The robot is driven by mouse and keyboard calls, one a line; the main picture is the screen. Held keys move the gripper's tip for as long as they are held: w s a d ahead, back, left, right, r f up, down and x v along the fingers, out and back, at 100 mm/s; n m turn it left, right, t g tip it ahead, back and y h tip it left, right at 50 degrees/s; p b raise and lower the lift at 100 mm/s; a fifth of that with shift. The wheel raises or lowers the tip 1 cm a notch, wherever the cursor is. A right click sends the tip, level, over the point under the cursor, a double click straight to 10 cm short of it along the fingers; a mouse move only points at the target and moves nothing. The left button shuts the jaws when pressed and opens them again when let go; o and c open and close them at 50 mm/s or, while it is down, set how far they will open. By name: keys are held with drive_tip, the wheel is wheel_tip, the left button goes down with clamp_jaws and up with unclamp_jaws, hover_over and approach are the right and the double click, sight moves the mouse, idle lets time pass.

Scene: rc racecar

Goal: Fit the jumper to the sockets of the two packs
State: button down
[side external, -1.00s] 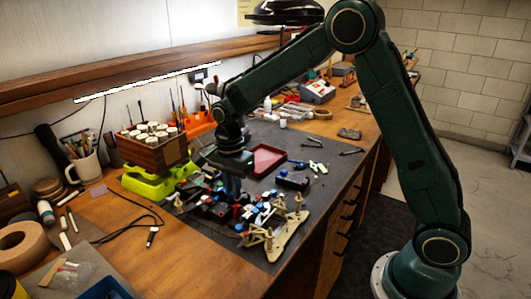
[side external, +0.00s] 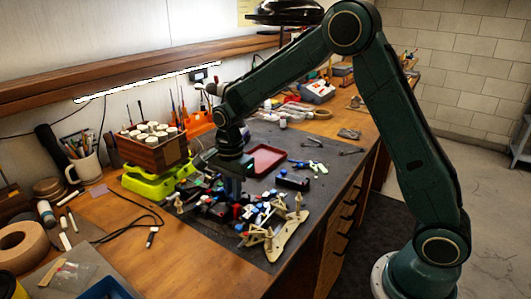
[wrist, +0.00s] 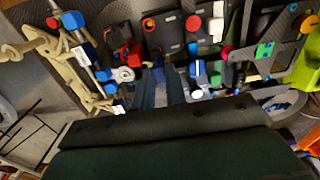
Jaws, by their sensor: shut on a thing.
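My gripper (side external: 233,193) points down into the crowded car chassis on the mat. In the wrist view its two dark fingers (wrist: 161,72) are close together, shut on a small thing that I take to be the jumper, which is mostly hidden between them. The fingertips are beside dark parts with red and white pieces (wrist: 123,72) on their left and blue and white pieces (wrist: 196,68) on their right. I cannot tell which of these dark blocks are the two packs, nor make out their sockets. Whether the held piece touches a socket cannot be seen.
Tan suspension arms (side external: 290,232) lie at the chassis's near end. A red tray (side external: 266,159) and a black box (side external: 293,182) are on the mat. A yellow-green stand (side external: 150,186) and a wooden box of white cylinders (side external: 155,150) are to the left. The mat's right side is fairly clear.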

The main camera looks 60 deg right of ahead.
drive_tip(key=shift+r, duration=0.45)
idle(0.3)
drive_tip(key=shift+f, duration=0.85)
idle(1.5)
drive_tip(key=c, duration=1.3)
unclamp_jaws()
drive_tip(key=shift+c, duration=0.2)
drive_tip(key=shift+r, duration=0.15)
wheel_tip(320, 180, up, 14)
drive_tip(key=shift+f, duration=0.2)
